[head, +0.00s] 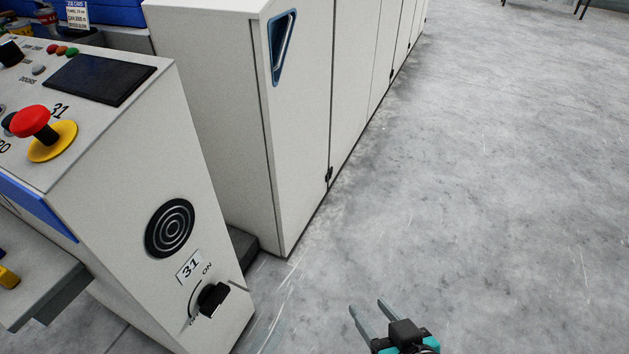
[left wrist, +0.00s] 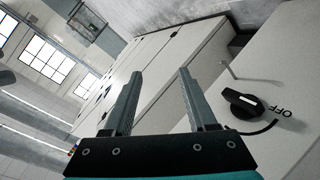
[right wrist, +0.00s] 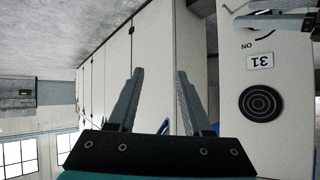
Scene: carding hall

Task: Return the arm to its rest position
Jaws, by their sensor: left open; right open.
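My right gripper (head: 366,304) is at the bottom of the head view, to the right of the control cabinet (head: 120,190). It is open and empty, over bare floor; its fingers (right wrist: 159,71) show apart in the right wrist view. My left gripper (left wrist: 160,71) is outside the head view. In its own wrist view it is open and empty, apart from the black rotary switch (left wrist: 240,103). Its fingers also show at the upper right of the right wrist view (right wrist: 272,14), partly covering the switch area.
The control cabinet carries the switch (head: 212,299), a 31 label (head: 190,267), a round grille (head: 170,228) and a red emergency button (head: 34,124). A row of tall white machine cabinets (head: 300,130) stands beyond. Open grey floor (head: 490,200) lies right.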

